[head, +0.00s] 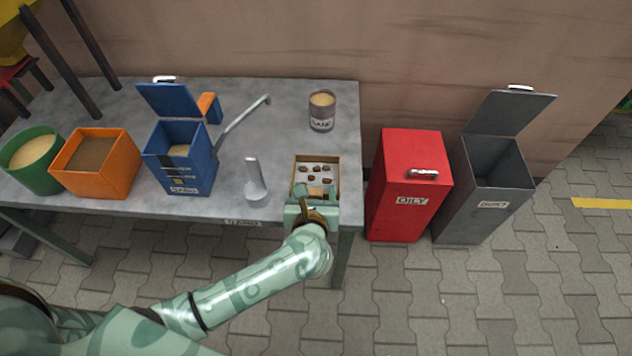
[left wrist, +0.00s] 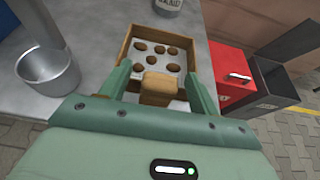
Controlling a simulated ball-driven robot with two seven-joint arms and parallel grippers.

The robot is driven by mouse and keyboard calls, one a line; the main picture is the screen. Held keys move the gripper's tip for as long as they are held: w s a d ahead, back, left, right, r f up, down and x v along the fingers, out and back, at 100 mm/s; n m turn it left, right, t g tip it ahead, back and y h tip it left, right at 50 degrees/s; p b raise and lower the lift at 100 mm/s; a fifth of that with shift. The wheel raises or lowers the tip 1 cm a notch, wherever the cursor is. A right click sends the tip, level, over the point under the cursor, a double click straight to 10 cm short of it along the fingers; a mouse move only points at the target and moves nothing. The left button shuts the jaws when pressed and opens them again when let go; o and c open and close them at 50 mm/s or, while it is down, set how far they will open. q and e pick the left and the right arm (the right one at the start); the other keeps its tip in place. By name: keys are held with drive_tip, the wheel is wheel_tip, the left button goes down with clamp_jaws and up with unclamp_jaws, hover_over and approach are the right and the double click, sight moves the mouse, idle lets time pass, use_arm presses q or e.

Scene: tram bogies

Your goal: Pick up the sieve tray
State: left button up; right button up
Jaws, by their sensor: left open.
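The sieve tray (head: 317,157) is a shallow wooden-framed box with a pale bottom and several brown lumps in it. It lies at the front right corner of the grey table. In the left wrist view the tray (left wrist: 126,46) lies just beyond my fingers, with a tan block like a handle (left wrist: 160,80) at its near side. My left gripper (head: 316,191) is at the tray's near edge. In the left wrist view my left gripper (left wrist: 160,88) is open, one finger on each side of the tan block. I cannot tell whether they touch it. My right gripper is not in view.
A metal scoop (head: 257,187) stands left of the tray, and a labelled can (head: 321,118) behind it. A blue lidded box (head: 180,172), orange bin (head: 98,170) and green tub (head: 33,165) stand further left. A red bin (head: 408,180) and open grey bin (head: 480,205) stand right of the table.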

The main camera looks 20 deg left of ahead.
use_arm(q)
drive_tip(key=c, duration=1.1)
drive_tip(key=shift+r, duration=0.1)
